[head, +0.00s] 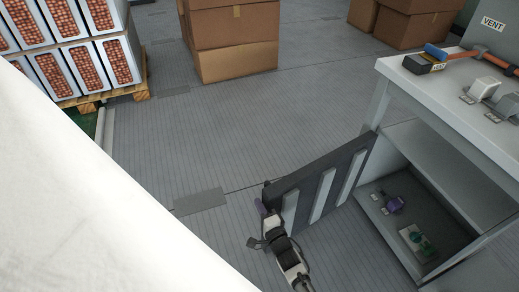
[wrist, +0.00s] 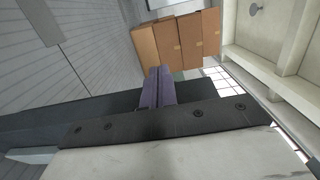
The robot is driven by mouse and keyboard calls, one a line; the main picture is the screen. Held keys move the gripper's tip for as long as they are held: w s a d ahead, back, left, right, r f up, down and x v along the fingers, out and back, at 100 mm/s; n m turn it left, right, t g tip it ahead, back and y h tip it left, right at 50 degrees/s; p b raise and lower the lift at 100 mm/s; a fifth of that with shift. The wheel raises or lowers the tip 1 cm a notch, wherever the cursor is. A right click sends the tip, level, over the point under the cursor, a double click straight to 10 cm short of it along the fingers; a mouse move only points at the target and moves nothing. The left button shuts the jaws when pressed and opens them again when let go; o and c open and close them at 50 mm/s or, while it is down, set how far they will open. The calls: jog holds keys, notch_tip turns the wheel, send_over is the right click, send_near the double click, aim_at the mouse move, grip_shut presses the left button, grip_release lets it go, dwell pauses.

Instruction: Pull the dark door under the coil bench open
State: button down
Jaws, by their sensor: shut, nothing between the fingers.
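The dark door (head: 325,185), with pale upright strips on its face, stands swung wide open from the white coil bench (head: 447,95). The cupboard (head: 418,190) under the bench top is exposed. My gripper (head: 262,207) is at the door's free edge, on its near side, with its purple fingers shut and nothing held. The wrist view shows the closed fingers (wrist: 159,88) side by side, with a dark panel that looks like the door behind them. Whether the fingers touch the door I cannot tell.
An orange-and-blue tool (head: 437,53) and metal parts lie on the bench top. Cardboard boxes (head: 235,40) and a loaded pallet (head: 115,93) stand farther back. The grey floor between is clear.

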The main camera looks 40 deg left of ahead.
jog(key=v, duration=1.3)
jog(key=shift+s+d, duration=0.15)
